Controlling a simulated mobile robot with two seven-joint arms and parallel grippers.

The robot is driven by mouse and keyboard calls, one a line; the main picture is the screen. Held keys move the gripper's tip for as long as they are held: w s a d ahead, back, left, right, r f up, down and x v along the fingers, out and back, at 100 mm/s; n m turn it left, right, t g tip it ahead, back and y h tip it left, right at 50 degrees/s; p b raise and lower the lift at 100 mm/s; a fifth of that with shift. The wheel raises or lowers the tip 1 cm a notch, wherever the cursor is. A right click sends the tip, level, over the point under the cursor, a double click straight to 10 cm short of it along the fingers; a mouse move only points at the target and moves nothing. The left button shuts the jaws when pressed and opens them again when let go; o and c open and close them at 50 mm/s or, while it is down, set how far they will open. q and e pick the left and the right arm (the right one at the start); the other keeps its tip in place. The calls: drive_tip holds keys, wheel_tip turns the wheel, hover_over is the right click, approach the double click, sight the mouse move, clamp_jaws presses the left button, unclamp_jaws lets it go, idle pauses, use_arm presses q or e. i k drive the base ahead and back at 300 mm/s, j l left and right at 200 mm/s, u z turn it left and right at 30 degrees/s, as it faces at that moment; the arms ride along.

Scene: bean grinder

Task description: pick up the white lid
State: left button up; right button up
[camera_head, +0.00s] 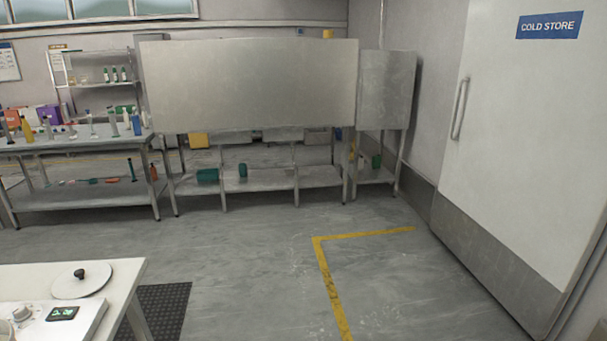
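The white lid (81,285) is a flat round disc with a small dark knob on top. It lies near the back right of the white table (122,277) at the lower left of the head view. Neither my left gripper nor my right gripper is in view, and nothing touches the lid.
A white device (84,319) with a dial and a small dark display stands just in front of the lid, cut off by the frame. A black floor mat (167,307) lies right of the table. Steel benches (262,180) line the back. The floor between is clear.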

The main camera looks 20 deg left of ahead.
sight(82, 279)
drive_tip(key=i+u, duration=0.25)
drive_tip(key=u, duration=0.15)
drive_tip(key=i+l+u, duration=0.1)
drive_tip(key=i+u, duration=0.15)
drive_tip(key=u, duration=0.15)
drive_tip(key=i+l+u, duration=0.15)
drive_tip(key=u, duration=0.25)
drive_tip(key=i+l, duration=0.05)
drive_tip(key=i, duration=0.05)
